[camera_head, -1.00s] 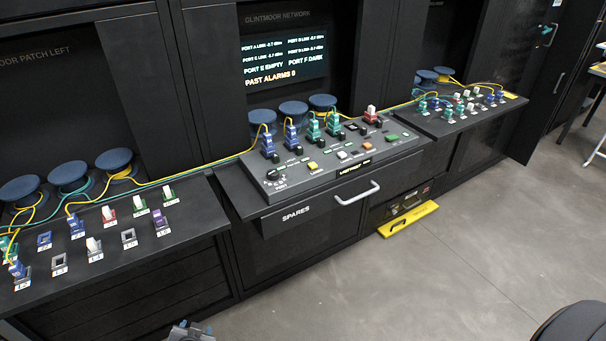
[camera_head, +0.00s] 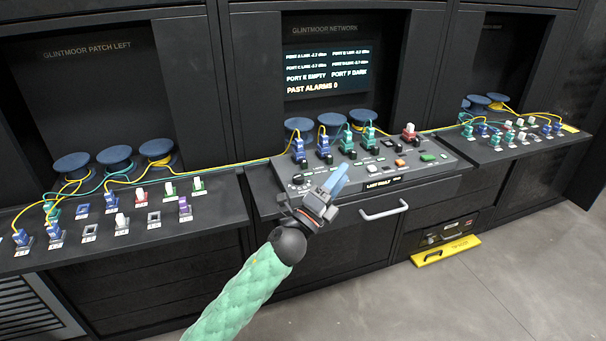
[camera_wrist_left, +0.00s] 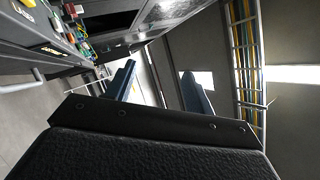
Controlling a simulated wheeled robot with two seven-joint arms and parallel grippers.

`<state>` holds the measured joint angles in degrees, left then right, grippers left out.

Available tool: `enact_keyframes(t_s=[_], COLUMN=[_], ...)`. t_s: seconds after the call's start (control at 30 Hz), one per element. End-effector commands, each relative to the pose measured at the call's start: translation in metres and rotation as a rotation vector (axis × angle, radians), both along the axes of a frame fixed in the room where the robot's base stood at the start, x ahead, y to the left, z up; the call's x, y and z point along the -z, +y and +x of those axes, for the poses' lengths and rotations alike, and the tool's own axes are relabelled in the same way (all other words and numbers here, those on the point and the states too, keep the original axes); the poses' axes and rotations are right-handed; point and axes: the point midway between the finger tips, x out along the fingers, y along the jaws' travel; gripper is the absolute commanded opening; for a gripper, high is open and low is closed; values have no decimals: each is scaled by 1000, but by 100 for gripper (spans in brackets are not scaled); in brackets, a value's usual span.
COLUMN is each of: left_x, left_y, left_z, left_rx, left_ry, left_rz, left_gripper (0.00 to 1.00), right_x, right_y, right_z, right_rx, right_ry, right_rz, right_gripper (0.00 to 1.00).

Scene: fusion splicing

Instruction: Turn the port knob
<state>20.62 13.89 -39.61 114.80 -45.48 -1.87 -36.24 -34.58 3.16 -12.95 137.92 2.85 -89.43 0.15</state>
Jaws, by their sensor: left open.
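The port knob (camera_head: 298,180) is a small dark round knob at the left front corner of the grey control panel (camera_head: 446,165). My left gripper (camera_head: 338,179) is in front of the panel, to the right of the knob and apart from it. Its blue fingers point up and to the right, overlapping the panel in the picture. In the left wrist view the two blue fingers (camera_wrist_left: 158,85) stand apart with nothing between them. The knob cannot be made out in that view. My right gripper is not in view.
A drawer handle (camera_head: 384,210) sticks out below the panel. Blue and green plugs with yellow cables stand along the panel's back, below a dark screen (camera_head: 326,73). A patch shelf (camera_head: 215,222) is at left, another at right. A yellow case (camera_head: 446,250) lies low at right.

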Motion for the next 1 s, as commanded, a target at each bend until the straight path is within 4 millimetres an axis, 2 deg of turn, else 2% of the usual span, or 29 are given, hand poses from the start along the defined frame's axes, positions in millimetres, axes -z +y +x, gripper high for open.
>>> enact_keyframes(t_s=[0.1,0.23,0.37,0.5,0.63,0.77,0.87,1.0], left_x=[-18,-26,-25,-16,-2,15,28,43], left_y=[-32,-63,-89,-107,-116,-116,-108,-89], left_z=[-6,-15,-23,-28,-27,-20,-9,13], left_rx=[73,153,236,330,422,526,610,742], left_ry=[-193,-400,-603,-814,-1000,-1175,-1298,-1452], left_rz=[129,272,420,583,738,899,1025,1205], left_gripper=[53,53,53,53,53,53,53,53], right_x=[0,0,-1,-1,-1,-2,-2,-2], right_y=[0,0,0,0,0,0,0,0], right_z=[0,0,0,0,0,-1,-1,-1], right_rx=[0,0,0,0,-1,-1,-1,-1], right_ry=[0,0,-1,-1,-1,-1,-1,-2], right_rz=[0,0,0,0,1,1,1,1], right_gripper=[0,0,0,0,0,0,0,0])
